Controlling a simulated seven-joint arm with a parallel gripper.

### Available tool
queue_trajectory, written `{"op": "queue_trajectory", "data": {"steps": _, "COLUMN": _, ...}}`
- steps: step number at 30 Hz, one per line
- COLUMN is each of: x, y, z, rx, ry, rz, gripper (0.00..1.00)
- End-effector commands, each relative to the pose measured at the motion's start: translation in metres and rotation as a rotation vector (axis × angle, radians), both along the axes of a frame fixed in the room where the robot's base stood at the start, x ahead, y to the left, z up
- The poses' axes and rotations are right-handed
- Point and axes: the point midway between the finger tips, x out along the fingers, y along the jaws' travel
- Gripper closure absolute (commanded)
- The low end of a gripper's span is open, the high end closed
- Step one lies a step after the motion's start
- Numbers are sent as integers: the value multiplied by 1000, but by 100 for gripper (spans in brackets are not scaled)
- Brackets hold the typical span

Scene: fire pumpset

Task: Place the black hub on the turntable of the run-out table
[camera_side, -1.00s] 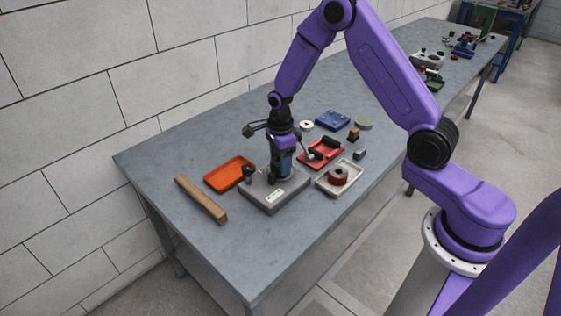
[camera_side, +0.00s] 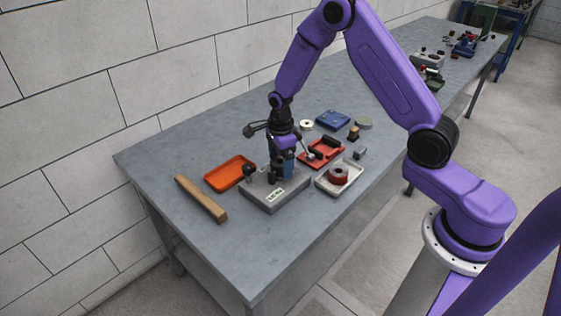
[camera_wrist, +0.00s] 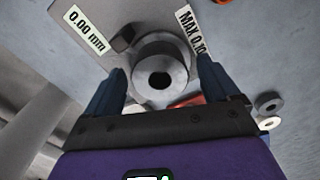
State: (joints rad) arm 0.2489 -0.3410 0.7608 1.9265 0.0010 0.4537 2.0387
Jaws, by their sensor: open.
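The dark hub (camera_wrist: 178,72), a short cylinder with a central hole, appears in the wrist view on a round grey turntable (camera_wrist: 146,46) of the grey run-out table (camera_side: 262,201). My gripper (camera_wrist: 160,88) is open, with one blue finger on each side of the hub; gaps show between the fingers and the hub. In the side view my gripper (camera_side: 281,177) points down over the run-out table and largely hides the hub. Whether the hub sits fully flat on the turntable is hard to tell. A "0.00 mm" display (camera_wrist: 86,30) shows on the table.
An empty orange tray (camera_side: 229,173) and a wooden bar (camera_side: 201,199) lie left of the run-out table. A pale tray (camera_side: 326,186) with a red-brown ring (camera_side: 340,175) and a red fixture (camera_side: 310,158) stand right. A blue block (camera_side: 332,120) lies behind. The front bench is clear.

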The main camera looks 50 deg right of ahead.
Motion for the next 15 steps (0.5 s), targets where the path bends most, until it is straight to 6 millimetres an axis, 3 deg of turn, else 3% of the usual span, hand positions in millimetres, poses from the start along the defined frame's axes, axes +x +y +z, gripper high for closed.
{"op": "queue_trajectory", "data": {"steps": 15, "x": 1, "y": 0, "z": 88, "rx": 0, "ry": -5, "rz": 0, "gripper": 12}}
